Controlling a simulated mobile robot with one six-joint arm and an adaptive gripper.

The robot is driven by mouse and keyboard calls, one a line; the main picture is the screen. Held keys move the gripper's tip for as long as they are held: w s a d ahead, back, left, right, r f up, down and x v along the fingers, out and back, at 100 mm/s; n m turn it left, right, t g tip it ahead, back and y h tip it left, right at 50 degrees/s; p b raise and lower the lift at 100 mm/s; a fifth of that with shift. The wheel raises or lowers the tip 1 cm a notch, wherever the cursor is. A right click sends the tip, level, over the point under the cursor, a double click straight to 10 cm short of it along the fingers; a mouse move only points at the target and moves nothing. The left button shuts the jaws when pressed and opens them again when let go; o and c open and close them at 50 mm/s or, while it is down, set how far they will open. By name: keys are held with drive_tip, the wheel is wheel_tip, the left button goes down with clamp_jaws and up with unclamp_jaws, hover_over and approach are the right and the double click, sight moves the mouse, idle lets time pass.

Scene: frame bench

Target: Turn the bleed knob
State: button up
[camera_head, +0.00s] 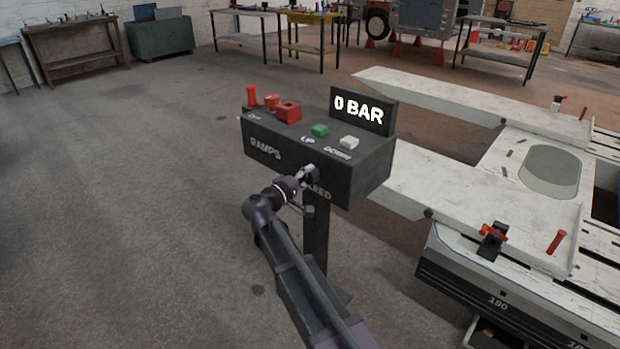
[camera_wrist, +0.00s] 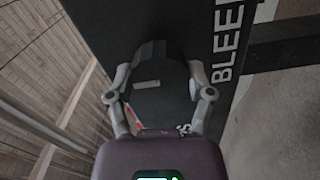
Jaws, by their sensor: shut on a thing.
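The dark control box (camera_head: 330,165) stands on a post, with RAMPS and BLEED lettering on its front face. The black bleed knob (camera_wrist: 158,85) sits on that face beside the BLEED lettering in the wrist view, with a pale mark on it. My gripper (camera_wrist: 160,80) is shut on the knob, one finger on each side. In the head view my gripper (camera_head: 308,172) reaches the front face from below and hides part of the lettering and most of the knob. The display (camera_head: 362,110) on top of the box reads 0 BAR.
Red controls (camera_head: 287,110), a green UP button (camera_head: 320,130) and a white DOWN button (camera_head: 349,142) are on the box top. A white frame bench (camera_head: 470,205) with ramps stands at the right. The floor at the left is clear.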

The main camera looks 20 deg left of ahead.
drive_tip(key=shift+s+d, duration=0.15)
drive_tip(key=o, duration=1.1)
drive_tip(key=shift+a, duration=0.2)
drive_tip(key=v, duration=1.1)
drive_tip(key=shift+s+a, duration=0.1)
drive_tip(key=shift+s, duration=0.25)
